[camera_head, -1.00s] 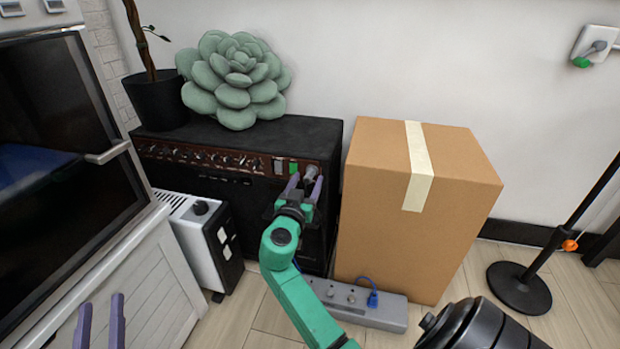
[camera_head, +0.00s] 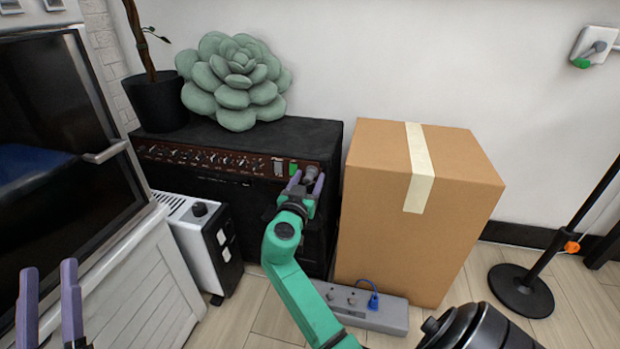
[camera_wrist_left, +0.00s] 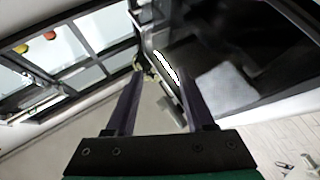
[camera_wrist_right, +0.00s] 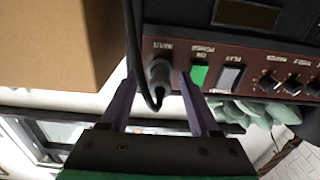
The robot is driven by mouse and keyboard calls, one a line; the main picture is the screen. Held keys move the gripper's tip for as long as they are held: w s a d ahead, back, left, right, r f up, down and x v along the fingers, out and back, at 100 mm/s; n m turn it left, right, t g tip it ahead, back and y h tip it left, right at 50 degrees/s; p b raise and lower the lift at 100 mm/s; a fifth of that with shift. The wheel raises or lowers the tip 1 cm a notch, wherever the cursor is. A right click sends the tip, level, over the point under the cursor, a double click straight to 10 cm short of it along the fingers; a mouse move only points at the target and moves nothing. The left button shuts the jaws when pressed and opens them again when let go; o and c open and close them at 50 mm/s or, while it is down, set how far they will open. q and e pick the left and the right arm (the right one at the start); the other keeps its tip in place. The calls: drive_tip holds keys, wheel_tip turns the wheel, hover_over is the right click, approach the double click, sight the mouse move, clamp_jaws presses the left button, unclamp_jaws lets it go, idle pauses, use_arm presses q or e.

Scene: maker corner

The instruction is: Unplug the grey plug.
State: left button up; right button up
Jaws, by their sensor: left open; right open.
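A grey plug (camera_head: 311,173) with a dark cable sits in the input at the right end of the black amplifier's (camera_head: 230,215) control panel. It also shows in the right wrist view (camera_wrist_right: 160,78). My right gripper (camera_head: 305,183) is open, with its fingertips on either side of this plug; I cannot tell whether they touch it. Another grey plug (camera_head: 597,47) sits in the wall socket (camera_head: 584,38) at the upper right, far from both grippers. My left gripper (camera_head: 48,270) is open and empty at the lower left, in front of the oven cabinet.
A cardboard box (camera_head: 400,240) stands close to the right of the amplifier. A power strip (camera_head: 385,318) with a blue plug (camera_head: 373,300) lies before it. A white heater (camera_head: 205,240) stands left. A succulent (camera_head: 235,80) and a plant pot (camera_head: 160,100) stand on the amplifier.

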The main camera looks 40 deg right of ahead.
drive_tip(key=shift+b, duration=0.45)
idle(0.7)
drive_tip(key=shift+f+b, duration=0.1)
drive_tip(key=shift+b, duration=0.25)
drive_tip(key=shift+c, duration=0.3)
clamp_jaws()
idle(0.5)
drive_tip(key=shift+s+a, duration=0.1)
idle(0.5)
